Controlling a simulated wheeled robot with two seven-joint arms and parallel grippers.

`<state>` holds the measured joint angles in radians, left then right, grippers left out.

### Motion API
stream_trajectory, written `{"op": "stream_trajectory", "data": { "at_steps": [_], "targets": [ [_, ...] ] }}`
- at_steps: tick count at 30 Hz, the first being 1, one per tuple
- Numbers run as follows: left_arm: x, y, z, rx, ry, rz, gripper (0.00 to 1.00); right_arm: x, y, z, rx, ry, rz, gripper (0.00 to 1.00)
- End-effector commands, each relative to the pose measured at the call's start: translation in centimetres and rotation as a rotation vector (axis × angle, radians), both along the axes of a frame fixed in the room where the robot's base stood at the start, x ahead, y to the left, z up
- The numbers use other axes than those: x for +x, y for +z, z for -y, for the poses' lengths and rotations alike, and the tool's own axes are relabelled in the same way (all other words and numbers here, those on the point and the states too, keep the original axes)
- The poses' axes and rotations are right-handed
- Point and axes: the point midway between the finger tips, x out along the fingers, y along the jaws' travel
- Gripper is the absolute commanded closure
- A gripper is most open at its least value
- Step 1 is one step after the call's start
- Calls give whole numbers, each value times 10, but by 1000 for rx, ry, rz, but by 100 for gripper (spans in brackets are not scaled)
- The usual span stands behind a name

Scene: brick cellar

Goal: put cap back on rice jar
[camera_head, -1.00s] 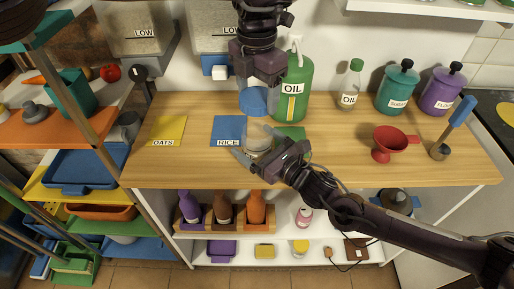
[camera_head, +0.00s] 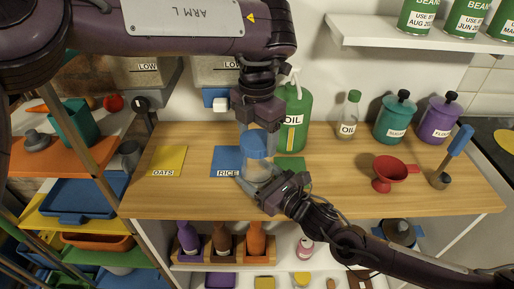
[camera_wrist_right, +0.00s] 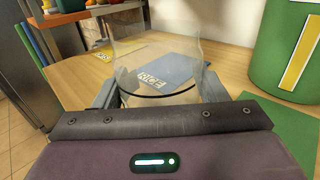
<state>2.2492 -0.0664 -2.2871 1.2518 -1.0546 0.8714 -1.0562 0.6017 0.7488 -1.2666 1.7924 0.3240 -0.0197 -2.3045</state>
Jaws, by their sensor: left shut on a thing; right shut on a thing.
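The clear rice jar (camera_head: 258,170) stands upright on the counter, beside the blue mat marked RICE (camera_head: 226,162). My right gripper (camera_head: 262,187) is shut on the jar from the front right. In the right wrist view, its fingers flank the see-through jar wall (camera_wrist_right: 158,72). My left gripper (camera_head: 257,124), pointing down, is shut on the blue cap (camera_head: 256,146). The cap is over the jar and overlaps its top in the head view. I cannot tell whether it touches the rim. The cap does not show in the right wrist view.
A red funnel (camera_head: 390,172) and a small oil bottle (camera_head: 349,115) are farther right. A yellow OATS mat (camera_head: 168,161) lies left. The counter between the mats and the funnel is clear.

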Motion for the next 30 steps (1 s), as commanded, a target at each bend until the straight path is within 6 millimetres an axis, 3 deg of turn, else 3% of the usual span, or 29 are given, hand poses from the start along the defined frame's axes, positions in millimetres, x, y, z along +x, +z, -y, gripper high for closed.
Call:
{"op": "stream_trajectory", "data": {
  "at_steps": [5,21,30],
  "targets": [
    [0,-20,0,-1,0,-1,54,0,0,0,0,0,0,75],
    [0,-21,0,-1,0,1,54,0,0,0,0,0,0,75],
    [0,-36,0,0,0,0,54,0,0,0,1,0,1,75]
  ]
}}
